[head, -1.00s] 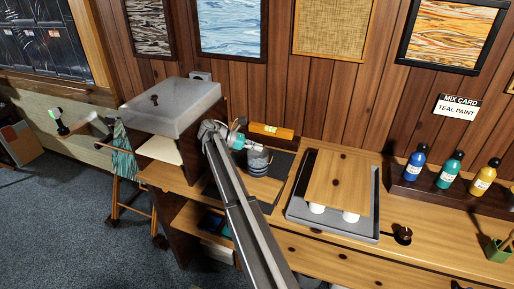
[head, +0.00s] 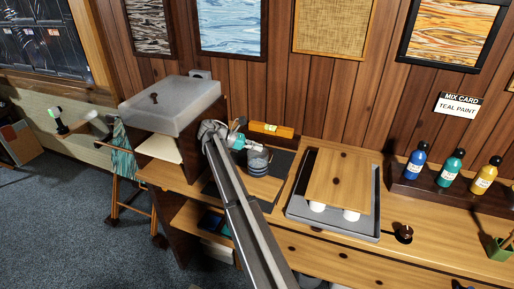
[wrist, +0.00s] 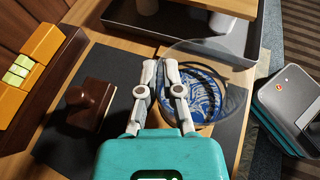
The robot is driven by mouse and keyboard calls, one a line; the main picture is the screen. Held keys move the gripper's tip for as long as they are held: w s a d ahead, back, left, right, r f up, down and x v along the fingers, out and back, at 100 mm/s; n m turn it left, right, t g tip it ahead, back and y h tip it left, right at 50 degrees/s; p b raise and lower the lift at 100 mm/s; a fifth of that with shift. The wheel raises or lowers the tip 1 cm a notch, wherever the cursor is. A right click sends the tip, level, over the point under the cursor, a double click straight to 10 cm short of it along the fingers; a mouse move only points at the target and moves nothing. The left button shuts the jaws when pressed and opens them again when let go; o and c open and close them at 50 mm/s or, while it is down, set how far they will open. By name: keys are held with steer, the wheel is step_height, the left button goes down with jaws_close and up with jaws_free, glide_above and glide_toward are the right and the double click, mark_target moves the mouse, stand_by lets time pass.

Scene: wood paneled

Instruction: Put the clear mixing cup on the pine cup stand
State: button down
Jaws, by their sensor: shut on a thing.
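The clear mixing cup (wrist: 232,101) shows in the wrist view as a see-through cup with dark bands and a blue-and-white swirl seen within its outline. My gripper (wrist: 167,66) is shut on its near wall. In the head view the cup (head: 258,161) is at the end of my arm, beside my gripper (head: 247,146). Pale wood that looks like the pine cup stand (head: 263,187) lies below the cup, amid the dark mat. I cannot tell whether the cup touches it. My gripper and arm hide part of the stand.
A dark brown knobbed block (wrist: 92,104) and an orange level (head: 271,130) are close by. A grey tray (head: 374,222) with a wooden board (head: 337,180) stands to the right. Paint bottles (head: 449,168) stand farther right. A frosted-lid box (head: 172,105) is at left.

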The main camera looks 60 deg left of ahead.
steer(key=shift+f, duration=0.25)
stand_by(0.4)
steer(key=c, duration=0.7)
jaws_free()
steer(key=o, duration=0.3)
steer(key=shift+r, duration=0.15)
